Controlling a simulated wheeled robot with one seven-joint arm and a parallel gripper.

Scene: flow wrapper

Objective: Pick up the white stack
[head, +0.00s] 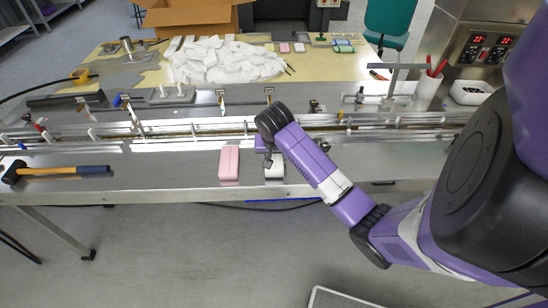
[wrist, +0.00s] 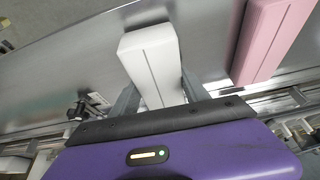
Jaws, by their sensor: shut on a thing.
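The white stack (wrist: 152,62) is a white block with a line along its top, in the middle of the wrist view. In the head view the white stack (head: 274,168) shows partly under my wrist, near the front edge of the metal table. My gripper (wrist: 157,88) is shut on it, with one finger on each long side. In the head view my gripper is mostly hidden by my purple arm. I cannot tell whether the stack still touches the table.
A pink stack (head: 229,163) lies just left of the white one; it also shows in the wrist view (wrist: 271,38). A hammer (head: 60,171) lies at the far left. Conveyor rails run behind. A heap of white packs (head: 225,60) lies on the back table.

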